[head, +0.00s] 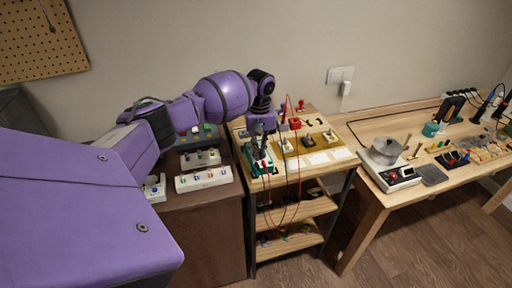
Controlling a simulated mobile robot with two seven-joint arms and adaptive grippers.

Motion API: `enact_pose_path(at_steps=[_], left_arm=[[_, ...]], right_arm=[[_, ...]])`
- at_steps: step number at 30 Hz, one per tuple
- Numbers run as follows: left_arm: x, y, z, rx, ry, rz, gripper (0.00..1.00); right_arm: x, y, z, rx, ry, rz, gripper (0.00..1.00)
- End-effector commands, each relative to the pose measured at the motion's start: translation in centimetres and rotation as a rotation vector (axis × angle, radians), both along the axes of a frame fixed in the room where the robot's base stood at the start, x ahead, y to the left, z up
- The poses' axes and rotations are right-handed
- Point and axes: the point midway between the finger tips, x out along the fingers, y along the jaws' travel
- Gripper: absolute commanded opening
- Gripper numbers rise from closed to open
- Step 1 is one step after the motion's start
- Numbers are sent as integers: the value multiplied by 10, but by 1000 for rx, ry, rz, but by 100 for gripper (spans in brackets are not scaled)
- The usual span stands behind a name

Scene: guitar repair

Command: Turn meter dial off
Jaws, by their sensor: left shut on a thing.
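The meter (249,161) is a small green-edged unit lying at the front left of the narrow wooden bench. My left gripper (260,156) comes down onto it from above, fingers pointing down. The gripper is shut on the meter's dial, which the fingers mostly hide. The dial's setting cannot be read at this size. My right gripper is not in view.
Red and dark leads (299,185) hang over the bench front. Switches and knobs on a yellow board (309,143) stand just right of the meter. White pedals (204,180) sit on a brown cabinet at left. A workbench (374,129) with tools stands at right.

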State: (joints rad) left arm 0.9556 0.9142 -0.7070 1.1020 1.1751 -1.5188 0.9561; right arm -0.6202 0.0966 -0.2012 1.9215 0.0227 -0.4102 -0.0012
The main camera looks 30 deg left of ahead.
Motion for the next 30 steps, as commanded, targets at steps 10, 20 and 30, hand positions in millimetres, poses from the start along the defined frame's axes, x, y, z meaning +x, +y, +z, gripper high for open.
enact_pose_path(at_steps=[10,20,30], left_arm=[[0,0,-1,-1,1,138,0],[0,0,-1,1,1,160,0],[0,0,-1,1,1,159,28]], right_arm=[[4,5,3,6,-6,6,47],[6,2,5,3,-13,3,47],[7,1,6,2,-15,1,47]])
